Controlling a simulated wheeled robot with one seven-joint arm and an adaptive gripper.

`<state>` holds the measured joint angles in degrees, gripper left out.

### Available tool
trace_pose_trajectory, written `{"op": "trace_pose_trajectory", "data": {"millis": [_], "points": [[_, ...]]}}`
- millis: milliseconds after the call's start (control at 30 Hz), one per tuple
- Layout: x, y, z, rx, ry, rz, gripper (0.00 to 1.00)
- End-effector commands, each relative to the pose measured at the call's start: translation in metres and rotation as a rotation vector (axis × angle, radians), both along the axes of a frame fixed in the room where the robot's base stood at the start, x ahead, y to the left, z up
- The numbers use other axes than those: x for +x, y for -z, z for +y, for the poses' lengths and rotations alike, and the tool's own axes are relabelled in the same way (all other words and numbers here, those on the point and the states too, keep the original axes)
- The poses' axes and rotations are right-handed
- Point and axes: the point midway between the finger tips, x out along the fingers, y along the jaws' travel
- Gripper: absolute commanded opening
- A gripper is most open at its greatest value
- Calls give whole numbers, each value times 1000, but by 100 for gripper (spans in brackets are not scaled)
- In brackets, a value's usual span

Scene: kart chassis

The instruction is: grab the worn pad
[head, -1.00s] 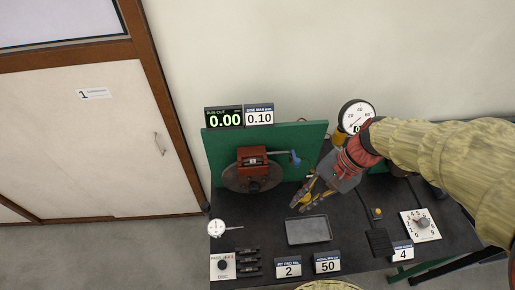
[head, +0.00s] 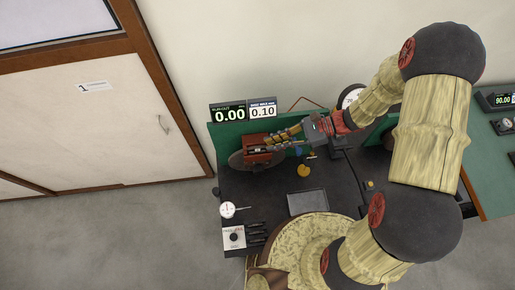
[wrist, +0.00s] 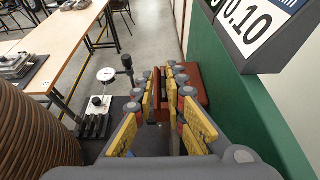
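The red caliper (head: 258,157) sits on the grey disc (head: 238,161) in front of the green board. My gripper (head: 272,137) is just above and behind the caliper, coming from the right. In the wrist view the yellow-padded fingers of my gripper (wrist: 162,88) are apart, with the red caliper (wrist: 195,88) beyond and beside their tips. A blue-ended lever (head: 310,155) stands to the right of the caliper.
The green board (head: 228,136) with number displays (head: 245,111) rises close behind my gripper. A grey tray (head: 308,203) lies on the dark bench. Several black pieces (head: 256,233) lie beside a white panel (head: 234,238). A dial gauge (head: 229,210) stands at the left edge.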

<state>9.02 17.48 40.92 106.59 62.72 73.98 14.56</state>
Motion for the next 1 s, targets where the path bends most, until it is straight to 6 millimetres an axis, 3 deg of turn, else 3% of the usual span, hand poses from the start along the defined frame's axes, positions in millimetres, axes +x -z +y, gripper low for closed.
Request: {"op": "trace_pose_trajectory", "data": {"millis": [400,700,900,1000], "points": [[-11,22,44,-1,-2,0,13],[-11,24,47,-1,-1,-3,12],[-11,24,47,-1,-1,-3,1],[-11,24,47,-1,-1,-3,0]]}}
